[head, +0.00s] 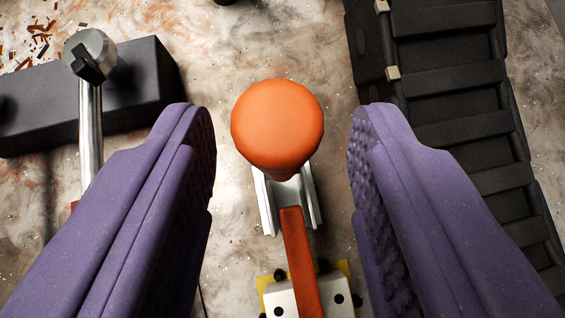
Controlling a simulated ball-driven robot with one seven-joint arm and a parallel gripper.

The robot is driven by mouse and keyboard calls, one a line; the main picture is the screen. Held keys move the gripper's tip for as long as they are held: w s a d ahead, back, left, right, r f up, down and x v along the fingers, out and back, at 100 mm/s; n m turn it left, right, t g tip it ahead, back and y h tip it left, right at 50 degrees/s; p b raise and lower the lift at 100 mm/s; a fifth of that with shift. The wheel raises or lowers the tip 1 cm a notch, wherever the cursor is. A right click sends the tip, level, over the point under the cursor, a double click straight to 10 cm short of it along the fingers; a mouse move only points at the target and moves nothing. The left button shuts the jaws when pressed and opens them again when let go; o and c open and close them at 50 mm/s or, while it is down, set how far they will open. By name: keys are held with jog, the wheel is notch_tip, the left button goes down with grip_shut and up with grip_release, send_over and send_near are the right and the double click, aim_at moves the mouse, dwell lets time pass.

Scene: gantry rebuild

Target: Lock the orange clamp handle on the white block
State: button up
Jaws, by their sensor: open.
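The orange clamp handle (277,125) has a rounded knob that points up toward the camera, in the middle of the head view. A red-orange lever bar (298,255) runs from below the knob toward the bottom of the picture. The bar passes over a white block (281,297) with black dots, cut off by the lower edge. A silver metal channel (265,202) sits beneath the knob. My gripper (281,145) is open, with one purple ridged finger on each side of the knob. Clear gaps show on both sides, and neither finger touches it.
A dark block (140,95) with a silver rod (91,140) and round cap stands at the left. A black ribbed track (460,125) runs along the right. Yellow corners (264,282) show under the white block. Wood chips lie at the top left. The speckled surface around the knob is clear.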

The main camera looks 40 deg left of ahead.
jog(key=p+v, duration=0.2)
jog(key=v, duration=0.4)
jog(key=shift+r, duration=0.1)
jog(key=w+d+r+m+t+h+b, duration=0.1)
jog(key=w+d+r+h, duration=0.1)
jog(key=r, duration=0.6)
jog(key=w+d+r+m+t+h+b, duration=0.1)
jog(key=w+d+r, duration=0.1)
jog(key=r, duration=0.6)
jog(key=w+d+r+m+t+h+b, duration=0.1)
jog(key=w+d+r+h, duration=0.15)
jog(key=r, duration=0.55)
jog(key=s+d+r+m+t, duration=0.1)
jog(key=s+r, duration=0.4)
jog(key=r, duration=0.4)
jog(key=s+d+r+m+t+b, duration=0.1)
jog(key=s+r, duration=0.4)
jog(key=r, duration=0.4)
jog(key=s+d+r+m+t, duration=0.1)
jog(key=s+r+t, duration=0.1)
jog(key=s+r, duration=0.4)
notch_tip(320, 180, up, 3)
jog(key=shift+d+r+m+b, duration=0.2)
jog(key=shift+d+m+b, duration=0.1)
jog(key=shift+d, duration=0.05)
jog(key=shift+s, duration=0.15)
